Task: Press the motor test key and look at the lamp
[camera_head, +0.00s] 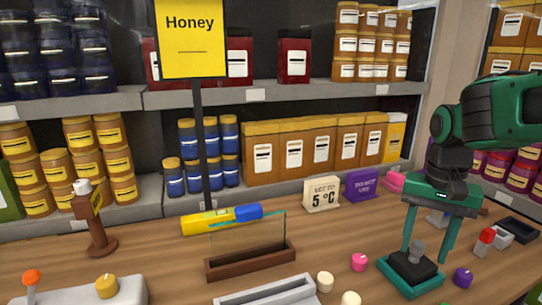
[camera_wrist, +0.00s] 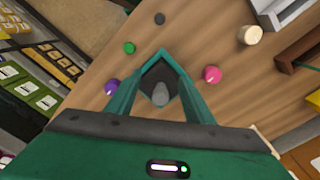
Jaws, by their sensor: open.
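My gripper (camera_head: 427,256) is open and points down, with its two green fingers apart and nothing held. Under it, in the head view, is a black block with a grey knob (camera_head: 415,252) on a green square base (camera_head: 428,290). In the wrist view the grey knob (camera_wrist: 160,94) shows between the fingers; I cannot tell whether they touch the block. At the lower left, a pale box (camera_head: 65,297) carries an orange-red bulb-like top (camera_head: 32,277) and a yellow round knob (camera_head: 106,285). No label shows which part is the motor test key or lamp.
Pink (camera_head: 358,262), purple (camera_head: 463,277) and cream (camera_head: 325,282) small pieces lie around the block. A brown wooden holder with a clear panel (camera_head: 250,262) stands left. Stocked shelves close the back.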

